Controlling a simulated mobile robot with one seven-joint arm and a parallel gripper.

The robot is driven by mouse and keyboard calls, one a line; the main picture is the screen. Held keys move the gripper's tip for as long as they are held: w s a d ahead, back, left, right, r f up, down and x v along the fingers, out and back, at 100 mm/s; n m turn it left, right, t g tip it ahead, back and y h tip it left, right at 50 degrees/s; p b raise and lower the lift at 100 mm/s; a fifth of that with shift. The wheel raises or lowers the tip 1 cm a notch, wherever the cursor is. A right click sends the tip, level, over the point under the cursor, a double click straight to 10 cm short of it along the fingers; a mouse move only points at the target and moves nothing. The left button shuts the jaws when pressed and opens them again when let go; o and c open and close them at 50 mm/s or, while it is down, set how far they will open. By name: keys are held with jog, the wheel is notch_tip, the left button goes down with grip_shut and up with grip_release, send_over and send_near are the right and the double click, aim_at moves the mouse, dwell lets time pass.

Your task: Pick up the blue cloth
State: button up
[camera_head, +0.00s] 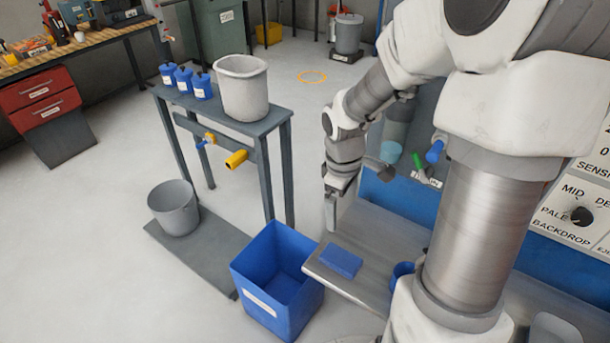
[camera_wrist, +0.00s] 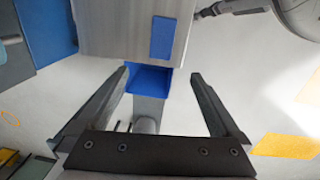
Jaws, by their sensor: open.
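The blue cloth (camera_head: 340,261) is a flat, folded rectangle lying on the grey metal shelf (camera_head: 376,293), near its left end. In the wrist view the cloth (camera_wrist: 162,38) shows beyond the fingertips, on the pale metal surface. My gripper (camera_head: 331,213) is above and slightly to the left of the cloth in the head view, apart from it. In the wrist view my gripper (camera_wrist: 160,77) has its two fingers spread wide with nothing between them.
An open blue bin (camera_head: 277,282) stands on the floor just left of the shelf. A stand (camera_head: 222,118) holds a grey bucket (camera_head: 241,88) and blue bottles (camera_head: 183,79). Another bucket (camera_head: 174,208) sits on its low plate. A blue cup (camera_head: 402,273) is partly hidden beside my column.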

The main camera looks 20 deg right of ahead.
notch_tip(320, 180, down, 3)
jog(key=d+y, duration=0.1)
jog(key=d, duration=0.1)
jog(key=b, duration=0.3)
send_over(341, 257)
jog(key=f, duration=1.1)
jog(key=shift+s+a, duration=0.1)
jog(key=shift+s, duration=0.15)
jog(key=shift+w+f+b, duration=0.15)
jog(key=shift+f+b, duration=0.3)
jog(key=shift+f, duration=1.05)
jog(key=shift+w+f+b, duration=0.15)
jog(key=shift+f+b, duration=0.25)
jog(key=shift+f, duration=1.1)
jog(key=c, duration=1.2)
notch_tip(341, 257, up, 10)
jog(key=p, duration=0.3)
